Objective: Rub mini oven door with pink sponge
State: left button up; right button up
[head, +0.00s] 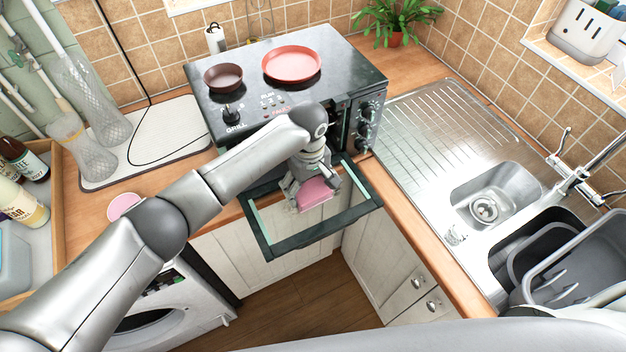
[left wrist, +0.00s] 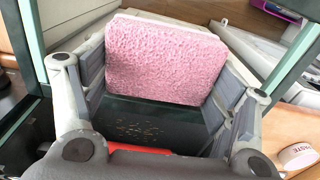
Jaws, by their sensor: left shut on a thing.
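The black mini oven (head: 225,105) stands on the wooden counter. Its glass door (head: 315,238) is open and lowered, its dark frame reaching out past the counter edge. My left gripper (head: 312,188) is over the door and shut on the pink sponge (head: 316,194). In the left wrist view, the sponge (left wrist: 165,60) is held between both fingers. Below it there, the dark door glass (left wrist: 115,112) carries a patch of brownish specks (left wrist: 138,131). I cannot tell whether the sponge touches the glass. My right gripper is not in view.
A red pan (head: 291,64) and a brown bowl (head: 223,77) sit on the oven. A steel sink (head: 495,195) with a grey tub (head: 585,255) is at right. A pink cup (head: 123,206) stands on the left counter. A plant (head: 397,20) is behind.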

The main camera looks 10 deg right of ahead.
aim_at(281, 206)
pick_arm(q)
jog(key=shift+s+a+r+p, duration=0.1)
jog(key=shift+s+a+p, duration=0.05)
jog(key=shift+a+p, duration=0.4)
jog(key=shift+s+a+r+p, duration=0.15)
jog(key=shift+a+p, duration=0.15)
jog(key=shift+p, duration=0.3)
jog(key=shift+s+a+f, duration=0.15)
jog(key=shift+a+f, duration=0.15)
jog(key=shift+a, duration=0.05)
jog(key=shift+s+a, duration=0.2)
jog(key=shift+a, duration=0.55)
jog(key=shift+s+a, duration=0.3)
jog(key=shift+a, duration=0.6)
jog(key=shift+s+a, duration=0.25)
jog(key=shift+a, duration=0.6)
jog(key=shift+f, duration=0.1)
